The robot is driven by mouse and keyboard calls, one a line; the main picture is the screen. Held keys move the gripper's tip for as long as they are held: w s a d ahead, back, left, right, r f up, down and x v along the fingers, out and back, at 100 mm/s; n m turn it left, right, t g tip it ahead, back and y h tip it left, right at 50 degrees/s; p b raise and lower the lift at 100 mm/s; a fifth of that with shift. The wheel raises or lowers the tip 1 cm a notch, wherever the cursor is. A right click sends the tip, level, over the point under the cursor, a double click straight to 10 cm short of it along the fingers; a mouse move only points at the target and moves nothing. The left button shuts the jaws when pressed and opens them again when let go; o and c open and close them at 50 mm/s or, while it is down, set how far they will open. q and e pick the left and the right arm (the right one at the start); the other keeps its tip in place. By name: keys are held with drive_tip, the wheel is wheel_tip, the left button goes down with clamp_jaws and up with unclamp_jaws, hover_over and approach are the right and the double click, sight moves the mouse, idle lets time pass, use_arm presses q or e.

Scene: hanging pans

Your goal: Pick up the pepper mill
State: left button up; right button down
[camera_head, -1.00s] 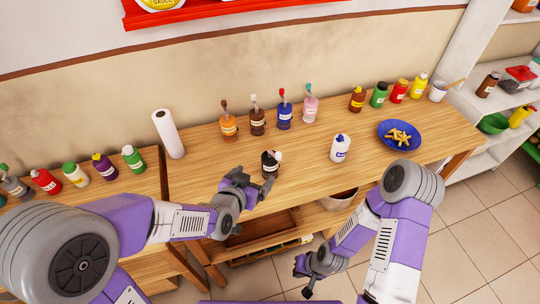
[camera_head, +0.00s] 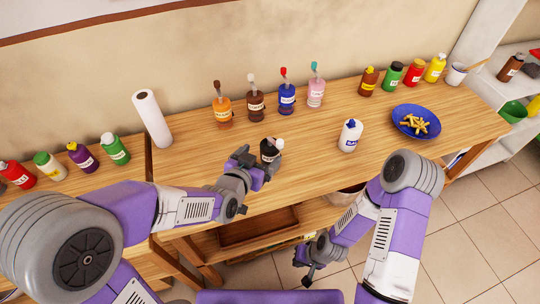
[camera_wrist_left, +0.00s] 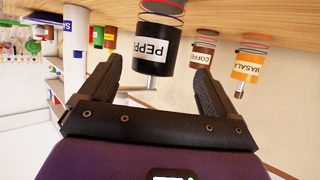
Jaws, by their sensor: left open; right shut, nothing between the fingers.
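The pepper mill (camera_head: 268,150) is a dark bottle with a white label and a pale top. It stands on the wooden table, partly hidden by my left gripper (camera_head: 257,166) in the head view. In the left wrist view the mill (camera_wrist_left: 160,40) is black with a label reading "PEPP" and a metal stem. It appears in the gap between the two fingers of my open left gripper (camera_wrist_left: 157,72). I cannot tell whether a finger touches it. My right gripper (camera_head: 307,274) is shut and empty, low in front of the table.
Pump bottles, including an orange one (camera_head: 223,112) and a brown one (camera_head: 256,107), stand behind the mill. A white bottle (camera_head: 350,136) and a blue bowl of fries (camera_head: 402,111) stand to the right. A paper roll (camera_head: 153,119) stands at the left. Table around the mill is mostly clear.

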sight(270, 149)
use_arm(q)
drive_tip(key=b+x, duration=0.1)
drive_tip(key=x, duration=0.3)
drive_tip(key=shift+w+d+f+b, duration=0.1)
drive_tip(key=shift+w+d+b, duration=0.05)
drive_tip(key=shift+d+b, duration=0.25)
drive_tip(key=shift+w+d+f, duration=0.15)
drive_tip(key=shift+w+d, duration=0.1)
drive_tip(key=shift+w, duration=0.2)
drive_tip(key=c, duration=1.1)
